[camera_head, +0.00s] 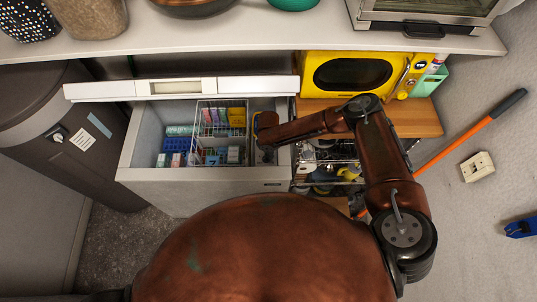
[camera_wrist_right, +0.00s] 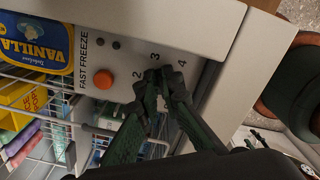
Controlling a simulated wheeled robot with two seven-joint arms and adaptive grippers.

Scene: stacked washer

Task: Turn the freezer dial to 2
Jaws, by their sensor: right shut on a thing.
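The open white freezer (camera_head: 205,180) stands below the shelf in the head view. In the right wrist view its control panel (camera_wrist_right: 205,28) shows the numbers 2, 3 and 4 in an arc. My right gripper (camera_wrist_right: 160,76) is shut at this arc, its fingertips just beside the 3. It is shut on the freezer dial, which the fingers hide, so I cannot read its setting. In the head view the right gripper (camera_head: 265,135) reaches into the right side of the freezer. My left gripper is not in view.
An orange button (camera_wrist_right: 103,79) marked FAST FREEZE sits beside the dial. A wire basket (camera_head: 220,105) and several packages fill the freezer, with a vanilla tub (camera_wrist_right: 38,40) close by. A yellow microwave (camera_head: 350,75) stands right of the freezer, and a dark bin (camera_head: 90,140) left.

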